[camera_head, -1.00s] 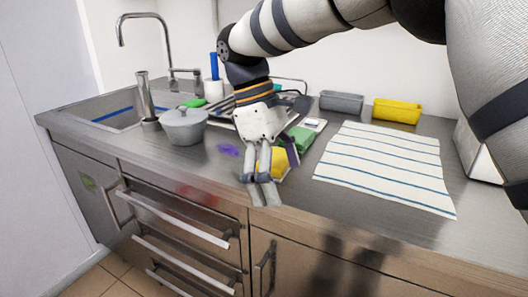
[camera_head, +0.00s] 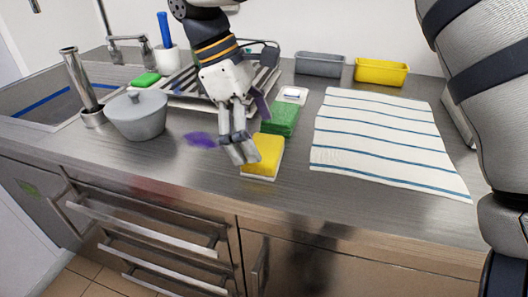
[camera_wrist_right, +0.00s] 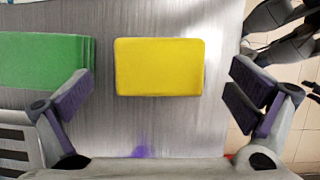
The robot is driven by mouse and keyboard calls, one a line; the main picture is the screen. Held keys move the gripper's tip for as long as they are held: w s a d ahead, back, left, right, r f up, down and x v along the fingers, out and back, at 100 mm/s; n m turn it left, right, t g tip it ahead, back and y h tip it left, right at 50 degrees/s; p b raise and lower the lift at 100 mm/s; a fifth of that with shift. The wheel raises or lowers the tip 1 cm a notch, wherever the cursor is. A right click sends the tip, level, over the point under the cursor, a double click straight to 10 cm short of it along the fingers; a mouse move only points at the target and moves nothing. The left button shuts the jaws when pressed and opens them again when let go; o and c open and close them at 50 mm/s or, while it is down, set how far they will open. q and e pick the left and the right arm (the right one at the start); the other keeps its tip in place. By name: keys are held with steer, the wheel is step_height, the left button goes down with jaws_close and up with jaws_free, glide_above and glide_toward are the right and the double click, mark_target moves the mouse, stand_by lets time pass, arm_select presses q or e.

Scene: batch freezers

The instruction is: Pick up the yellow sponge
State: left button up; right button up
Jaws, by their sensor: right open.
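The yellow sponge (camera_head: 264,156) lies flat on the steel counter, yellow side up with a pale underside. It also shows in the right wrist view (camera_wrist_right: 159,67), lying between the spread fingers, with bare counter on both sides of it. My right gripper (camera_head: 241,158) is open and empty, just left of the sponge and above the counter in the head view; one finger overlaps the sponge's edge there. In the right wrist view its fingers (camera_wrist_right: 157,97) stand wide apart. I cannot tell the exact height over the sponge. My left gripper is not in view.
A green sponge stack (camera_head: 280,119) lies just behind the yellow sponge. A striped towel (camera_head: 385,143) lies to the right. A lidded grey pot (camera_head: 138,116) and a dish rack (camera_head: 267,76) stand left and behind. Grey (camera_head: 319,65) and yellow (camera_head: 381,72) bins stand at the back.

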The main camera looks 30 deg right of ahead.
mark_target(264, 147)
steer(key=shift+x, duration=1.55)
steer(key=c, duration=1)
steer(key=shift+o, duration=0.2)
